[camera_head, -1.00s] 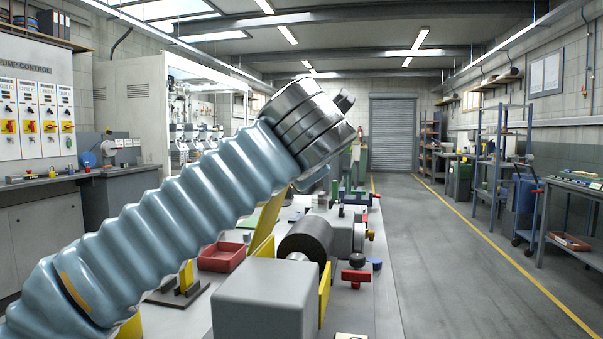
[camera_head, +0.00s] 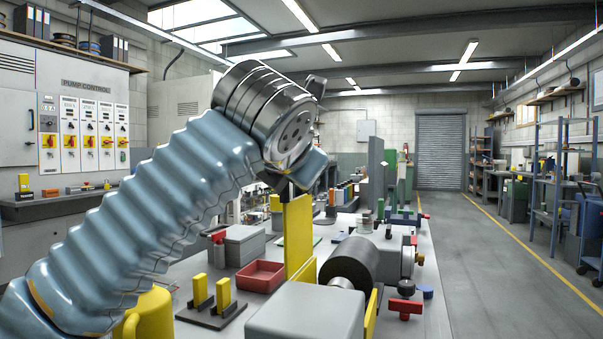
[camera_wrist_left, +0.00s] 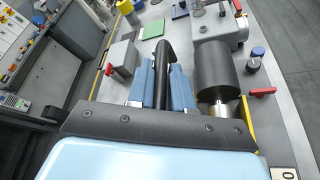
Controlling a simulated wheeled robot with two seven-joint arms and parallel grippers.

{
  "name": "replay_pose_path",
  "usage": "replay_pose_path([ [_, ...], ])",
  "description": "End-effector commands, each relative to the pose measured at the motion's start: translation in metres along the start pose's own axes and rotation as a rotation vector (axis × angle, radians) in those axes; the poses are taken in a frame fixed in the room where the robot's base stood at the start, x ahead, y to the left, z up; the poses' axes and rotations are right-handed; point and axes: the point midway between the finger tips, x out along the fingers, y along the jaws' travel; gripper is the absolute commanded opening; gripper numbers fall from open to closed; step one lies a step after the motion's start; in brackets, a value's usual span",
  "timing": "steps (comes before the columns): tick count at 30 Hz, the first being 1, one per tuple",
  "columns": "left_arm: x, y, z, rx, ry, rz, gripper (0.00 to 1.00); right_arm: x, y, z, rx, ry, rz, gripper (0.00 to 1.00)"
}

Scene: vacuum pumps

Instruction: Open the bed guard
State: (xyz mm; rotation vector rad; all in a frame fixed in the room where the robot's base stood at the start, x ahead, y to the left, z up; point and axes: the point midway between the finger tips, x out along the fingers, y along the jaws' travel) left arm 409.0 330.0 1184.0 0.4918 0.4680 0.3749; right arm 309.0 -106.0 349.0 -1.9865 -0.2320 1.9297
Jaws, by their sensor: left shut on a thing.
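The bed guard appears to be the upright yellow panel (camera_head: 299,237), left of the dark cylinder in the head view. My left gripper (camera_head: 289,187) is at its top edge, its fingers partly hidden by my wrist. In the left wrist view my left gripper (camera_wrist_left: 162,82) is shut on a black bar (camera_wrist_left: 162,60) between its two blue fingers. The bar seems to be the guard's grip; the join is hidden. The dark cylinder (camera_head: 352,262) lies right of the panel and also shows in the wrist view (camera_wrist_left: 213,68). My right gripper is not in view.
A grey block (camera_head: 308,315) stands in front, with another yellow panel (camera_head: 371,315) at its right. A red tray (camera_head: 260,276) and a black stand with yellow pieces (camera_head: 212,303) lie left. A red handle (camera_head: 405,308) is at the right. The aisle beyond is clear.

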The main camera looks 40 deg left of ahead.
Motion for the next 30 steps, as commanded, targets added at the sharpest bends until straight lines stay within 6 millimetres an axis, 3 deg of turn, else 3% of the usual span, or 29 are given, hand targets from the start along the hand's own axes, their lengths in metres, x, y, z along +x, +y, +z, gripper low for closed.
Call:
replay_pose_path([
  [5, 0.001, -0.001, -0.002, 0.002, 0.007, -0.001, 0.0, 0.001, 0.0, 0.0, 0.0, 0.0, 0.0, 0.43],
  [6, 0.001, -0.002, -0.002, 0.002, 0.006, -0.001, 0.25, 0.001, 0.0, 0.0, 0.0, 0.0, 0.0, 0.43],
  [9, 0.001, -0.001, -0.001, 0.002, 0.005, -0.001, 0.4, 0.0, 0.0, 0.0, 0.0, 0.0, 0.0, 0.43],
  [20, -0.004, -0.001, 0.0, 0.002, 0.001, 0.0, 0.41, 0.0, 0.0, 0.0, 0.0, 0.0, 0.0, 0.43],
  [23, -0.018, -0.001, 0.001, 0.003, -0.001, -0.001, 0.41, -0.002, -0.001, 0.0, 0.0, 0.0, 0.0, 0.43],
  [30, -0.077, 0.0, 0.002, 0.002, -0.002, -0.003, 0.41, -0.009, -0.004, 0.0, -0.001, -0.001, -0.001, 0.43],
])
